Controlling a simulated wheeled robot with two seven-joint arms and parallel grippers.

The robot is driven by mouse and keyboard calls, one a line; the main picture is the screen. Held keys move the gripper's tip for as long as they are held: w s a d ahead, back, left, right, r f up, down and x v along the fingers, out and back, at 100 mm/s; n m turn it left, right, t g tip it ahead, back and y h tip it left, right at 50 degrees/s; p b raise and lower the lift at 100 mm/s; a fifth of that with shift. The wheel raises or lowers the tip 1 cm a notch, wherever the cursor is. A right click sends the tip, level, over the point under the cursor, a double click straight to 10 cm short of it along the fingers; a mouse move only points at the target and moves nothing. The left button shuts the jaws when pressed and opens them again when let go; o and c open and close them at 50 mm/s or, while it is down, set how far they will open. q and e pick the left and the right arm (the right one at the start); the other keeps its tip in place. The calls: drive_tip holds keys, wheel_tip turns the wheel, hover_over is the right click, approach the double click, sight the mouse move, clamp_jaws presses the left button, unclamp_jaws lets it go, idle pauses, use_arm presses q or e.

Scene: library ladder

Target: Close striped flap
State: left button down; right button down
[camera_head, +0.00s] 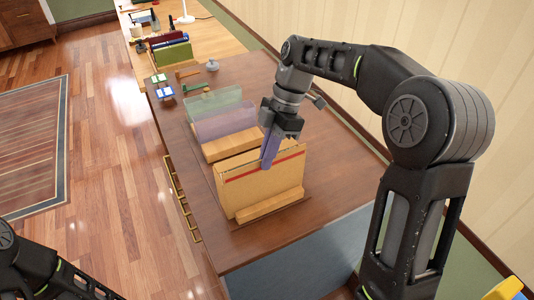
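A tan upright folder (262,193) with a dark red stripe along its upper edge stands at the near end of the brown desk, in a low wooden holder. The stripe (240,175) is the only striped part I see on it. My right gripper (269,160) points down at the folder's top edge, near its middle. A bluish-purple finger overlaps the stripe in the picture; I cannot tell whether it touches. The gap between its fingers is hidden. My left arm shows at the bottom left corner, and its gripper is out of view.
Translucent purple (225,122) and green (213,102) panels and a wooden block (230,145) stand behind the folder. Small items lie farther along the desk (180,139). The desk is clear left of the folder. A wall runs along the right.

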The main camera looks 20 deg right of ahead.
drive_tip(key=c, duration=1.6)
unclamp_jaws()
drive_tip(key=shift+c, duration=0.2)
